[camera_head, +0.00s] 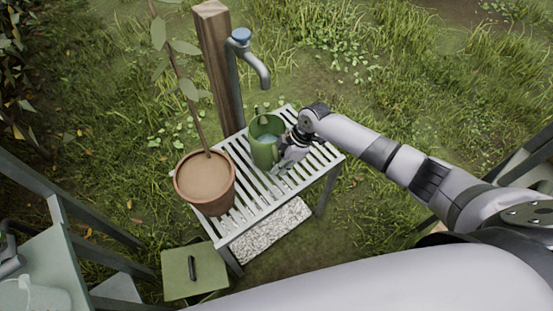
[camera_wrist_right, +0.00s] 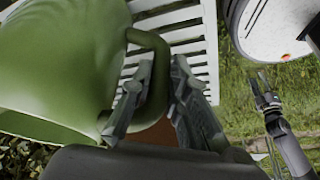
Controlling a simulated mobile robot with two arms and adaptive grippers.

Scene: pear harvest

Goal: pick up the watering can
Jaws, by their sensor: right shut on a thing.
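The green watering can (camera_head: 264,153) is upright at the slatted bench, under the tap. I cannot tell whether its base touches the slats. My right gripper (camera_head: 287,155) comes in from the right and is shut on the can's handle. In the right wrist view, the fingers of my right gripper (camera_wrist_right: 160,105) close around the green handle (camera_wrist_right: 151,42), with the can's body (camera_wrist_right: 60,60) filling the left side. A dark jointed part (camera_wrist_right: 268,105) at the right of that view may be my left gripper; its jaws are too small to read.
The pale slatted bench (camera_head: 256,197) also holds a terracotta pot (camera_head: 206,183) with a thin-stemmed plant. A tap (camera_head: 254,62) on a wooden post (camera_head: 217,70) stands just behind. A green box (camera_head: 193,271) with a dark handle is at the front left. Grass lies around.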

